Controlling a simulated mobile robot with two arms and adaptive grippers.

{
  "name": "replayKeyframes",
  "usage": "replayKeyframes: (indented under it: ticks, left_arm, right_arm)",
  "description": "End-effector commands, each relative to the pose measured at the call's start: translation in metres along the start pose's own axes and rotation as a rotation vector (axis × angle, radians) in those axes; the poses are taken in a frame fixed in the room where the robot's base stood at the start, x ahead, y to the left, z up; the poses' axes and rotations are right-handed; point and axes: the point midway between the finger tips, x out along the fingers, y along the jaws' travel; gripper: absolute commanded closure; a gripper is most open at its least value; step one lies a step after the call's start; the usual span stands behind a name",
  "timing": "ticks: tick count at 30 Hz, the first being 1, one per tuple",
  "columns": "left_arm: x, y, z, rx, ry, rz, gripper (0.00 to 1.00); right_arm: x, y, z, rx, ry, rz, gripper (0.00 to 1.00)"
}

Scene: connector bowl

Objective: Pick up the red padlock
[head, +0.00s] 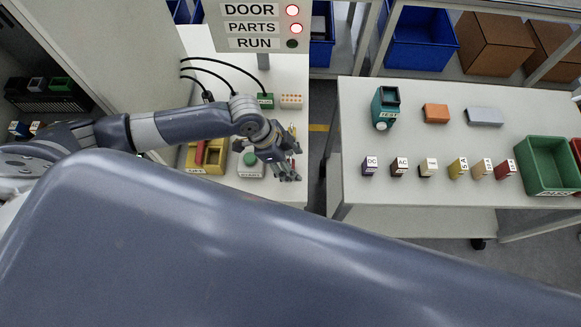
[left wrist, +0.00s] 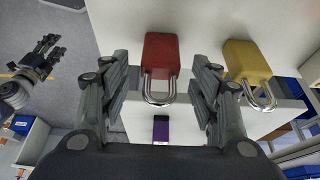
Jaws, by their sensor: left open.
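The red padlock (left wrist: 160,52) shows in the left wrist view, with its metal shackle towards me. It lies between and just beyond the fingers of my left gripper (left wrist: 160,68), which is open. I see no finger closed on it. In the head view my left gripper (head: 287,166) is over the right edge of the left bench, and I cannot make out the red padlock there. Another gripper, my right one (left wrist: 42,60), shows small at the left of the left wrist view. Its jaw state is unclear.
A yellow padlock (left wrist: 247,60) is close on the right of the red one. A purple block (left wrist: 161,130) shows below it. In the head view, a green button box (head: 250,164) and a yellow box (head: 206,161) stand beside my left gripper. An aisle separates the benches.

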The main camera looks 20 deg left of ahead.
Motion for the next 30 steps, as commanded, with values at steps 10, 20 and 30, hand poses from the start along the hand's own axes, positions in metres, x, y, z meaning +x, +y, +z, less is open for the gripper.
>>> replayKeyframes:
  ticks: [10, 20, 30]
  left_arm:
    - [-0.001, 0.0, 0.0, -0.001, 0.0, 0.0, 1.0]
    - [-0.002, 0.0, -0.001, 0.0, 0.0, 0.0, 1.0]
    - [-0.03, -0.001, -0.013, 0.003, 0.004, -0.004, 1.0]
  right_arm:
    - [-0.001, 0.004, 0.002, -0.002, -0.004, 0.004, 0.6]
    - [0.0, 0.005, 0.004, -0.003, -0.005, 0.006, 0.6]
    - [0.015, 0.004, 0.005, -0.003, -0.006, 0.005, 0.6]
